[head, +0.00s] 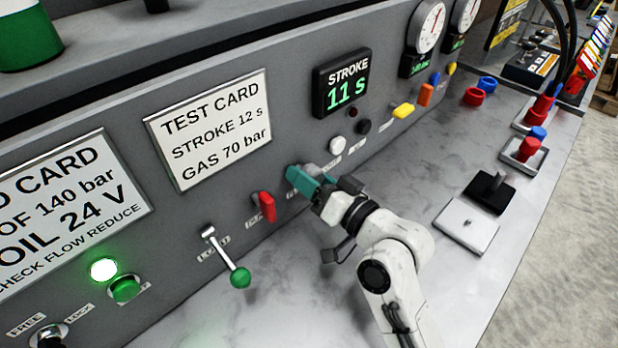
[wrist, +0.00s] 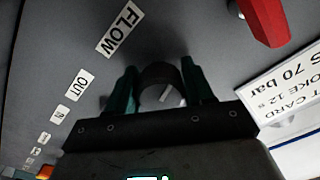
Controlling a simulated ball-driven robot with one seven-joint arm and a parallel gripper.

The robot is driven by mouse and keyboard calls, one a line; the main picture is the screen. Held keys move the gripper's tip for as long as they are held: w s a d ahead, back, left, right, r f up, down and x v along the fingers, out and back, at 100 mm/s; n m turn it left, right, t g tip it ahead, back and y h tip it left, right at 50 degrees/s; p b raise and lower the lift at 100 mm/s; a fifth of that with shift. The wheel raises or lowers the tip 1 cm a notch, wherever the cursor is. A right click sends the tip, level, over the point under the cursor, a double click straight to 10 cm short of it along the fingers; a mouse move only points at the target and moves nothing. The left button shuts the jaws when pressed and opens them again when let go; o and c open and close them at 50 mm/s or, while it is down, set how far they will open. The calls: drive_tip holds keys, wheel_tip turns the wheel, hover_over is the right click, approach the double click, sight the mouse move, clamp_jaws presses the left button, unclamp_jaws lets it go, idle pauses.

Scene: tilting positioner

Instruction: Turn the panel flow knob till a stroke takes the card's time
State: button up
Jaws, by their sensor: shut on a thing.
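The flow knob (wrist: 160,80) is a dark round knob on the grey panel, just below the FLOW label (wrist: 120,28) in the wrist view. My gripper (wrist: 160,92) is shut on it, one teal finger on each side. In the head view my gripper (head: 303,181) is at the panel and mostly hides the knob. The stroke display (head: 342,82) reads 11 s in green. The test card (head: 211,128) reads STROKE 12 s and GAS 70 bar.
A red switch (head: 267,206) is close left of my gripper, and a green-knobbed lever (head: 240,277) sticks out further left. White (head: 337,145) and black (head: 364,126) buttons are up and right.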

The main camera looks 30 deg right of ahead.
drive_tip(key=o, duration=1)
drive_tip(key=shift+s, duration=0.1)
drive_tip(key=b+v, duration=0.2)
drive_tip(key=v, duration=0.8)
drive_tip(key=shift+s+d+b, duration=0.15)
drive_tip(key=shift+s+b, duration=0.15)
drive_tip(key=shift+b, duration=0.05)
drive_tip(key=shift+s, duration=0.1)
